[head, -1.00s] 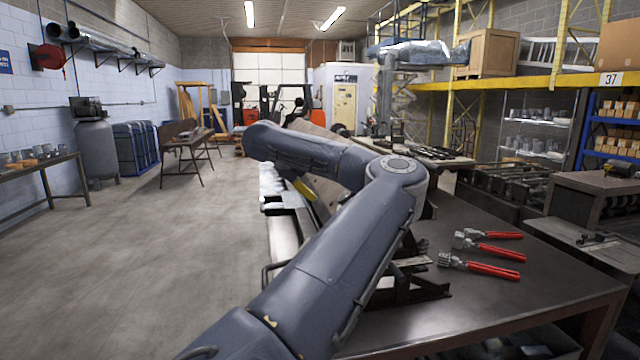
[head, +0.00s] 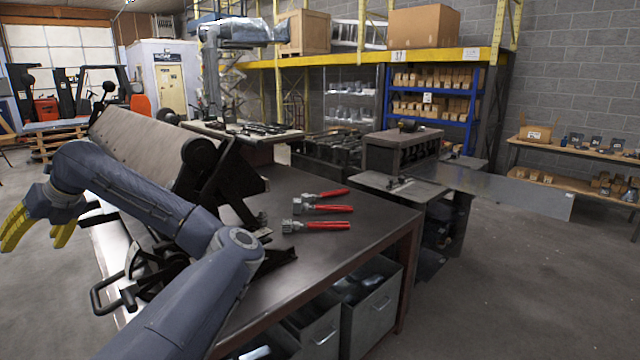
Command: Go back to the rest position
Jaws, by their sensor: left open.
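My left gripper (head: 36,238) shows at the far left, with yellow fingers spread apart and nothing between them. It hangs beyond the left edge of the dark workbench (head: 330,246), beside the bending brake (head: 150,150). My left arm crosses in front of the brake and hides part of it. My right gripper is out of view. Three red-handled hand tools (head: 322,208) lie side by side on the bench top, apart from the gripper.
Grey drawers (head: 372,305) sit under the bench. A smaller machine (head: 402,150) and a grey table (head: 400,188) stand to the right. A blue shelf (head: 430,97) holds boxes. The floor (head: 520,280) at right is open.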

